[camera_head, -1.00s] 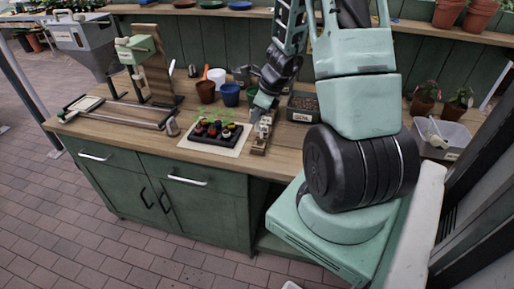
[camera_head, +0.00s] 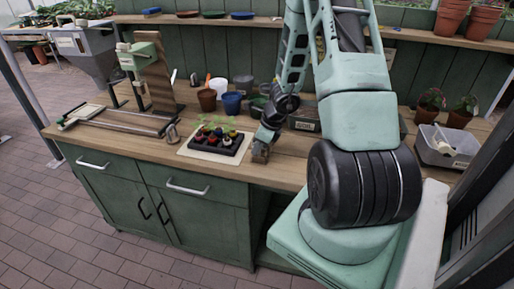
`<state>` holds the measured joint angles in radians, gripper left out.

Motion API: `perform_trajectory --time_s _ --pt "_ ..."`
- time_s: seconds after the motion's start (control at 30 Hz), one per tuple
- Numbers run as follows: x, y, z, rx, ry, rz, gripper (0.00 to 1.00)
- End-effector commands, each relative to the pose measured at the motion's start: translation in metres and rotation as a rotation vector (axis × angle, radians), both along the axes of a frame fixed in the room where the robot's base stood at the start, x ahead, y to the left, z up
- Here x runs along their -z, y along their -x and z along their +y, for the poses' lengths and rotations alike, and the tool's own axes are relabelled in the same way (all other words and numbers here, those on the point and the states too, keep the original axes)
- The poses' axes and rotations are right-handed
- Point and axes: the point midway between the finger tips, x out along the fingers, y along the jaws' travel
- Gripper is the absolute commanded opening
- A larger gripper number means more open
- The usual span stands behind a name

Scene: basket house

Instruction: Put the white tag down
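My arm reaches over the potting bench (camera_head: 285,172), and my gripper (camera_head: 262,147) is low over the worktop, near its front edge. It is just right of a black tray (camera_head: 232,150) of small dark pots with coloured tops. The tray sits on a pale mat (camera_head: 188,151). A small brown wooden piece (camera_head: 260,156) shows at the fingertips, partly covered by them. I cannot make out the white tag; it may be hidden at the gripper or too small to see. The fingers are too small to tell open from shut.
A terracotta pot (camera_head: 207,100), a blue pot (camera_head: 232,104) and a white cup (camera_head: 218,86) stand behind the tray. A labelled bin (camera_head: 304,118) is right of the gripper. A clamp-like frame (camera_head: 120,120) lies left.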

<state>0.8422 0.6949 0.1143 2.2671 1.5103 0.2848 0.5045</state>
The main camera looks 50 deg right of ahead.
Motion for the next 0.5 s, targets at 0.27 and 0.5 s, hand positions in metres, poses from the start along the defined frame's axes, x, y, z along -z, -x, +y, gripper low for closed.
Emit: perform_trajectory --time_s 0.27,0.5 --pt "0.0026 0.0000 0.0001 0.000 0.000 0.000 0.26" --pt "0.0015 0.0001 0.0001 0.000 0.000 0.000 0.26"
